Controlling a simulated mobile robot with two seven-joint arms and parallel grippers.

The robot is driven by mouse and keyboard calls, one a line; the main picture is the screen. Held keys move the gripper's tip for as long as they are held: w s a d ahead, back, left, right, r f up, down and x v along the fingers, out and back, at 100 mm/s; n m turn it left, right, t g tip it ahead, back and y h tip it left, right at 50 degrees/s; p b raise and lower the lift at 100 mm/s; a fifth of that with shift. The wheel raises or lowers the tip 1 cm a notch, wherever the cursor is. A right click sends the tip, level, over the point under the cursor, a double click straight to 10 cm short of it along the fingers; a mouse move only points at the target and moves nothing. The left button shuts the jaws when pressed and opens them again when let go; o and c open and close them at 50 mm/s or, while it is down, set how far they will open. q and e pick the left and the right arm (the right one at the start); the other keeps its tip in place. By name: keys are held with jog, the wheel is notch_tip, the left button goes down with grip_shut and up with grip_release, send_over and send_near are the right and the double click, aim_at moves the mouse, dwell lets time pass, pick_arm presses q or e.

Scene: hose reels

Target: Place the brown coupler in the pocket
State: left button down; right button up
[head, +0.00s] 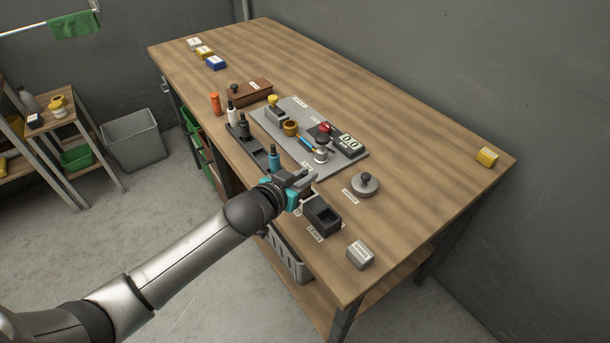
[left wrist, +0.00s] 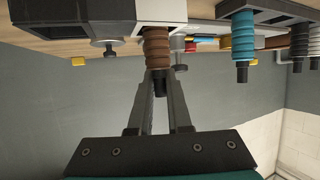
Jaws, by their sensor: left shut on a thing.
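The brown coupler (left wrist: 157,48) is a ribbed brown piece with a dark tip. In the left wrist view, which shows the table at the top, its dark tip lies between the fingers of my left gripper (left wrist: 160,92). The gripper is shut on it. In the head view my left gripper (head: 306,179) is over the near edge of the table, between the dark rack and a black open box, and mostly hides the coupler. A dark rack (head: 257,151) holds blue (head: 274,157) and black (head: 244,125) couplers. I cannot tell which opening is the pocket. My right gripper is not in view.
The black open box (head: 322,213) and a grey labelled block (head: 360,254) stand at the near edge. A grey plate (head: 350,165) carries a gauge and fittings. A round knobbed weight (head: 364,186) stands beside it. The table's right side is mostly clear.

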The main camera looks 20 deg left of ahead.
pick_arm(q)
jog(key=c, duration=0.9)
grip_release()
jog(key=shift+f, duration=0.1)
jog(key=shift+o, duration=0.2)
jog(key=shift+r, duration=0.25)
jog(key=shift+s+a, duration=0.1)
jog(key=shift+s, duration=0.25)
jog(key=p+v, duration=0.2)
jog(key=v, duration=0.9)
jog(key=shift+r, duration=0.15)
jog(key=shift+s, duration=0.1)
